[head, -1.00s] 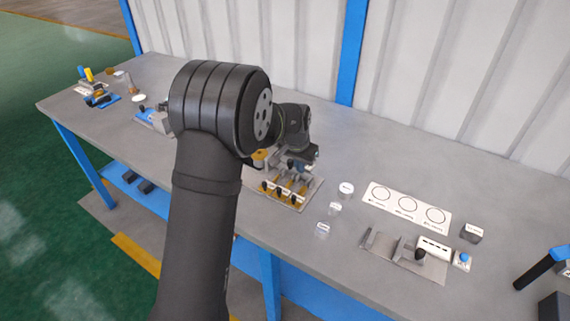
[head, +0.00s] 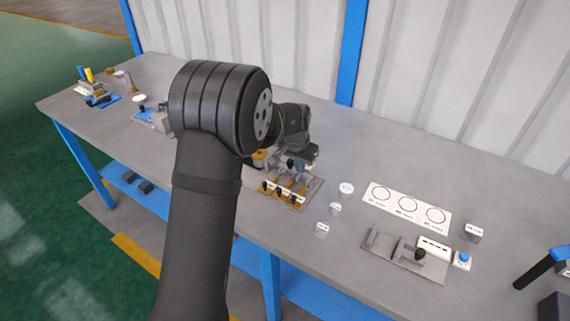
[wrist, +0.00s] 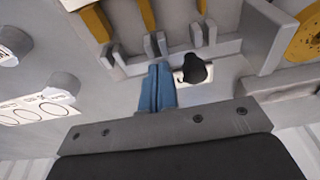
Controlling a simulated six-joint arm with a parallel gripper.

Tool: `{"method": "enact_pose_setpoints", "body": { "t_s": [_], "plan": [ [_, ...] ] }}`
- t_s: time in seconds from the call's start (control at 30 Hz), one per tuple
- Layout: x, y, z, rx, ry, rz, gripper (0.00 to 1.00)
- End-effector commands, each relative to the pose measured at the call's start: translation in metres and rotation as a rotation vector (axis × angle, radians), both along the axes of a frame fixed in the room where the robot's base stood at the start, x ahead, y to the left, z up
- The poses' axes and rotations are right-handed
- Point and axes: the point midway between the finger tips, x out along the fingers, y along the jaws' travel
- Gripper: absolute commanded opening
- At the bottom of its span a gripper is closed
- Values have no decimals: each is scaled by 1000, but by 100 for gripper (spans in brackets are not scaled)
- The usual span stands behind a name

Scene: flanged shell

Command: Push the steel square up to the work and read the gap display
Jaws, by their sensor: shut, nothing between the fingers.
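My gripper (wrist: 157,86) has its two blue fingers shut together with nothing between them. In the wrist view they are close beside a black knob (wrist: 194,68) on a pale plate; I cannot tell if they touch it. In the head view my gripper (head: 311,157) is over the back of a fixture (head: 311,190) with brass-coloured clamps and several black knobs. A steel station (head: 405,264) at the right carries upright steel plates, a black knob (head: 420,254) and a white marked panel (head: 434,246). I cannot tell surely which piece is the square, and no reading is legible.
A white card with three circles (head: 408,207) lies behind the steel station. Small round pieces (head: 335,208) stand between fixture and station. A brass disc (wrist: 305,35) is near my gripper.

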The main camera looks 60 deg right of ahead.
Motion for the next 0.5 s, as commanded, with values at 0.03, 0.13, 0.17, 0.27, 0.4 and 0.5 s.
{"method": "enact_pose_setpoints", "body": {
  "t_s": [0.03, 0.13, 0.17, 0.27, 0.4, 0.5],
  "plan": [
    [-2, 4, -7, 16, 4, -1, 0],
    [-2, 4, -7, 16, 5, -1, 0],
    [-2, 4, -7, 16, 5, -1, 0],
    [-2, 4, -6, 16, 5, -1, 0],
    [-2, 3, 2, 13, 4, -1, 0],
    [-2, 3, 12, 10, 4, -1, 0]
  ]
}}
